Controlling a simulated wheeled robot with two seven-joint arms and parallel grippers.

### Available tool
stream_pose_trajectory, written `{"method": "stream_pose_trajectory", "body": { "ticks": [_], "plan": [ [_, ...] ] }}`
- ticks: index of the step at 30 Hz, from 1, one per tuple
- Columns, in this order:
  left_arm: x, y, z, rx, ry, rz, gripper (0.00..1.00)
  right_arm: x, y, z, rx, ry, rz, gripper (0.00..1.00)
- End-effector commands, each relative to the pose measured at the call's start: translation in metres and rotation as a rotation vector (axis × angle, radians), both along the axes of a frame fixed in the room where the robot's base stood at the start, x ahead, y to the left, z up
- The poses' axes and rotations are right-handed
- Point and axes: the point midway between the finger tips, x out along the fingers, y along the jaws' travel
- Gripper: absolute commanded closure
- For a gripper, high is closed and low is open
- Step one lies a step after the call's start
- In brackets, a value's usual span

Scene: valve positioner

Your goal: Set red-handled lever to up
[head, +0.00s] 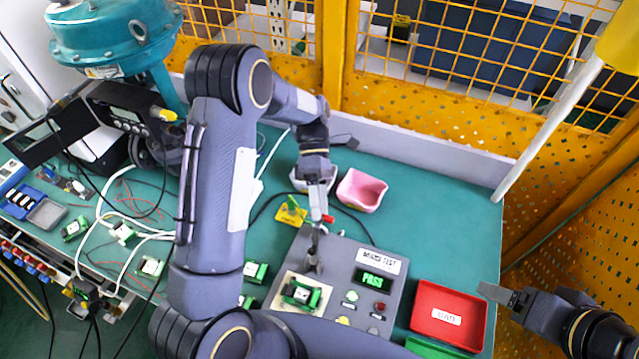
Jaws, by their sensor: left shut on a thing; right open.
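The red-handled lever (328,219) belongs to the metal clamp (313,252) on the grey board-test box (350,262). Only a small part of its red handle shows, at my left fingertips, above the clamp near the box's back edge. My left gripper (317,210) points down and is shut on the red handle; the fingers hide most of it. The lever's exact angle is hard to tell. A green circuit board (301,293) lies on the light plate in front of the clamp. My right gripper (497,294) is open and empty, right of the red tray.
A red tray (422,325) stands right of the test box, with a green tray (432,349) in front. A pink bowl (361,190) and yellow board (291,210) lie behind. Cables and boards crowd the left. The back right tabletop (440,220) is clear.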

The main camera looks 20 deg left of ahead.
Motion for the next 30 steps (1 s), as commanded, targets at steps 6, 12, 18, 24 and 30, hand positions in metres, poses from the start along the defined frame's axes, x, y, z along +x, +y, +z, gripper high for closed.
{"method": "stream_pose_trajectory", "body": {
  "ticks": [6,12,18,24,30],
  "plan": [
    [0.017,0.007,-0.005,0.008,-0.01,0.004,0.65,0.0,0.0,-0.001,0.0,0.0,0.0,0.24],
    [0.031,0.011,-0.003,0.007,-0.016,0.005,0.65,0.0,0.0,0.0,0.0,0.0,0.0,0.24],
    [0.044,0.015,-0.002,0.004,-0.013,0.004,0.65,0.0,0.0,0.0,0.0,0.0,0.0,0.24],
    [0.055,0.02,0.0,0.003,-0.01,0.003,0.65,0.0,0.0,0.0,0.0,0.0,0.0,0.24],
    [0.06,0.021,0.0,0.002,-0.009,0.002,0.65,0.0,0.0,0.0,0.0,0.0,0.0,0.24]
  ]
}}
